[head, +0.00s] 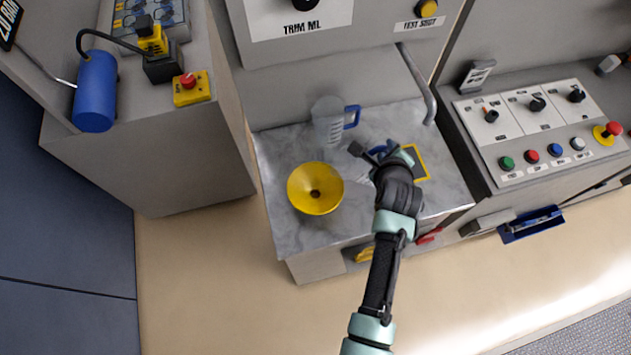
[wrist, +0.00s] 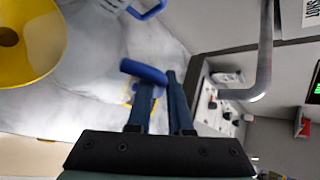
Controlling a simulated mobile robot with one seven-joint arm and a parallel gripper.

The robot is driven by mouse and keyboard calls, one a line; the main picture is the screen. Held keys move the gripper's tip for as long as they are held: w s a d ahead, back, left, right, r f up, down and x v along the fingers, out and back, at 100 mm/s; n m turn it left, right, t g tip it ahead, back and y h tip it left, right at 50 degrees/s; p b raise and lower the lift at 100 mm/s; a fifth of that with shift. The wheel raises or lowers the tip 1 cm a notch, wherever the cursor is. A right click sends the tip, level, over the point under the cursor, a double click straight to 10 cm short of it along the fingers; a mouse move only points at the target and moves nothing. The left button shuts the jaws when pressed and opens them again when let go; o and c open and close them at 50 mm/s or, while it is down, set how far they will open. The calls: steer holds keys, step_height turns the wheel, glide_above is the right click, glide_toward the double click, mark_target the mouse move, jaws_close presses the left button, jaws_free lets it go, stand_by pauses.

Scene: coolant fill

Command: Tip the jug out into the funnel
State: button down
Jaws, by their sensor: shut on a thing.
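A yellow funnel (head: 315,188) stands on the marble-look counter, mouth up; part of it shows at the left of the wrist view (wrist: 30,45). My gripper (head: 377,156) is to the right of the funnel. In the wrist view its fingers (wrist: 160,90) are shut on a blue handle (wrist: 143,71). The clear body of this held jug (head: 359,172) is hard to make out, so I cannot tell its tilt or contents. Another clear jug (head: 328,121) with a blue handle stands upright at the back of the counter.
A grey pipe (head: 417,85) comes down at the back right. A control panel (head: 540,130) stands at right. A blue cylinder (head: 95,92) is on the left cabinet.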

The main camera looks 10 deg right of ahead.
steer(key=shift+d+y, duration=0.3)
steer(key=shift+d, duration=0.05)
steer(key=d+f+b, duration=0.1)
steer(key=d+f+m+y+b, duration=0.1)
steer(key=shift+w+d+f+y, duration=0.15)
steer(key=shift+d+f+y, duration=0.05)
steer(key=shift+d+y, duration=0.1)
steer(key=shift+w+d+f+m+g+y+b, duration=0.15)
steer(key=shift+d+f+m+y+b, duration=0.45)
steer(key=shift+d+f+y+b, duration=0.6)
steer(key=shift+s+d+f+m+g+y+b, duration=0.15)
steer(key=shift+d+f+m+y+b, duration=0.65)
steer(key=shift+b, duration=0.75)
steer(key=shift+w+a+r, duration=0.1)
steer(key=shift+a+r, duration=0.05)
